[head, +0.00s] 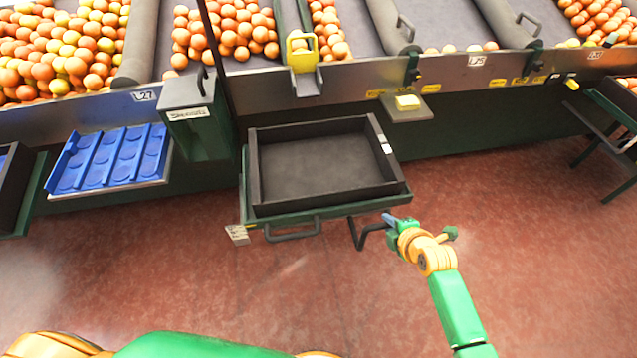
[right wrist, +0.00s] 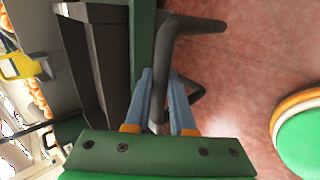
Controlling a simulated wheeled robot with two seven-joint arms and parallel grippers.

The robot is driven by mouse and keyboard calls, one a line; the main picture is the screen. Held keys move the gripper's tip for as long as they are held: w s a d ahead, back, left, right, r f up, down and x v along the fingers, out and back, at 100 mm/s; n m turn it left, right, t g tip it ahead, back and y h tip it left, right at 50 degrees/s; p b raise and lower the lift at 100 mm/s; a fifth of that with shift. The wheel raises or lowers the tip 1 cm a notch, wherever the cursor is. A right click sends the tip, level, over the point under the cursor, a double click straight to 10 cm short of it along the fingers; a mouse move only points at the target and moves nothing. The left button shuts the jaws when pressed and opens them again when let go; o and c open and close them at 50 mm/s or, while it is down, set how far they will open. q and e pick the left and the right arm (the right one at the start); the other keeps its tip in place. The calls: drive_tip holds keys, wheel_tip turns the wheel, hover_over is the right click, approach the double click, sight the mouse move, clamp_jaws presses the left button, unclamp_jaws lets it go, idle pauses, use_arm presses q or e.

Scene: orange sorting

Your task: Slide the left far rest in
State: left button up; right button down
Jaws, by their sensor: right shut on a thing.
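A green rest (head: 244,200) juts out from the sorting line and bears a dark, empty crate (head: 384,190). A dark bent handle (head: 357,236) sticks out at the rest's front right corner. My right gripper (head: 388,219) is shut on this handle. In the right wrist view its two blue fingers (right wrist: 162,95) stand on either side of the dark handle (right wrist: 190,28), with the green rest (right wrist: 143,35) and the crate (right wrist: 88,60) beside them. A second dark handle (head: 292,232) is on the rest's front edge. My left gripper is out of view.
A blue divided tray (head: 112,158) sits on a support to the left. A grey-green box (head: 196,118) hangs between it and the crate. A small shelf with a yellow pad (head: 408,102) is at the right. Oranges (head: 225,30) fill the bins behind. The red floor (head: 520,235) is clear.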

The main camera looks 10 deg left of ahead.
sight(377, 195)
drive_tip(key=shift+w+a+b, duration=0.3)
drive_tip(key=shift+w+b, duration=0.35)
drive_tip(key=shift+w, duration=0.25)
drive_tip(key=shift+w+a+b, duration=0.35)
drive_tip(key=shift+w+b, duration=0.3)
drive_tip(key=shift+w, duration=0.2)
drive_tip(key=shift+w+a+b, duration=0.3)
drive_tip(key=shift+w+b, duration=0.35)
drive_tip(key=shift+w, duration=0.25)
drive_tip(key=shift+w+a+f+b, duration=0.1)
drive_tip(key=shift+w+a+b, duration=0.2)
drive_tip(key=shift+w+b, duration=0.5)
drive_tip(key=shift+w+a+b, duration=0.25)
drive_tip(key=shift+w+b, duration=0.45)
drive_tip(key=shift+b, duration=0.15)
drive_tip(key=shift+c, duration=2)
unclamp_jaws()
wheel_tip(377, 195, up, 8)
drive_tip(key=p, duration=0.7)
drive_tip(key=shift+f+p, duration=0.2)
drive_tip(key=shift+p, duration=0.2)
drive_tip(key=shift+f, duration=0.15)
drive_tip(key=shift+f, duration=0.1)
